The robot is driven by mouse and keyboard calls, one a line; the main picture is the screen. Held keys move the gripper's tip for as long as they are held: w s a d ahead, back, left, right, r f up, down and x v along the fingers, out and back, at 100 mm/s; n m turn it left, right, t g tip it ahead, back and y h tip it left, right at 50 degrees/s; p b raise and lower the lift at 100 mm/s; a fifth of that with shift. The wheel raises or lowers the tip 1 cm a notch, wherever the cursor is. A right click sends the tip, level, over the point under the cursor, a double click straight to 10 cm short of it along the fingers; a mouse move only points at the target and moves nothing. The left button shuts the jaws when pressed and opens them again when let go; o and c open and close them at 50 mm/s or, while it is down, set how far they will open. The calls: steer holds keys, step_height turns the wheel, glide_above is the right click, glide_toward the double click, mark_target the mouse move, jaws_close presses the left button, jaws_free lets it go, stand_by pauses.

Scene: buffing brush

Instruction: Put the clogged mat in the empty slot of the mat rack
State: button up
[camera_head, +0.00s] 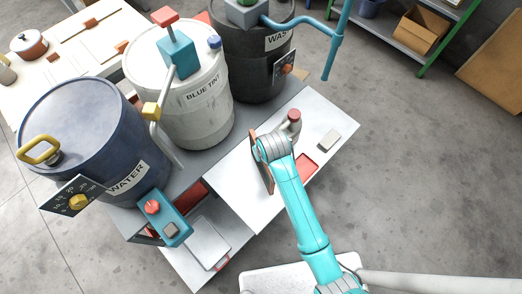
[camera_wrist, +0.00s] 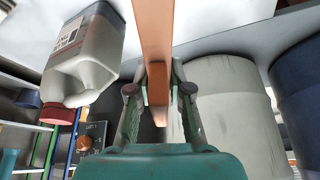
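An orange-brown slab with a small block-like grip stands on edge beside my wrist in the head view (camera_head: 267,176). In the wrist view it runs from the top edge down between my fingers (camera_wrist: 153,35); I take it for the mat, but its clogged face is turned away. My gripper (camera_wrist: 160,75) has its fingertips close on both sides of the grip and appears shut on it. In the head view the arm's wrist hides the fingers. No slotted mat rack can be made out clearly in either view.
The water drum (camera_head: 82,130), blue tint drum (camera_head: 190,90) and waste drum (camera_head: 255,50) stand behind the white tabletop. A red tray (camera_head: 306,166), a grey block (camera_head: 329,140) and a red-capped jug (camera_head: 293,122) are near my wrist. The jug also shows in the wrist view (camera_wrist: 85,60).

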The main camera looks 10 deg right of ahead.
steer(key=o, duration=0.3)
steer(key=shift+o, duration=0.2)
steer(key=shift+r, duration=0.1)
steer(key=v, duration=1.2)
steer(key=shift+s, duration=0.1)
steer(key=s+d+f+t, duration=0.2)
steer(key=s+d+f, duration=0.25)
steer(key=s, duration=0.25)
steer(key=s+d+r+m+t, duration=0.1)
steer(key=s+d+t, duration=0.1)
steer(key=s, duration=0.6)
steer(key=s+d+r+t, duration=0.2)
steer(key=s+d+t, duration=0.1)
steer(key=s, duration=0.5)
steer(key=shift+d+r+m+t, duration=0.2)
steer(key=shift+m+t, duration=0.1)
steer(key=shift+m, duration=0.1)
steer(key=shift+o, duration=0.5)
steer(key=s+d+r+t+h, duration=0.1)
steer(key=s+r+t, duration=0.2)
steer(key=s+r, duration=0.6)
steer(key=shift+d+r+m, duration=0.2)
steer(key=shift+r+m, duration=0.2)
steer(key=shift+r, duration=0.05)
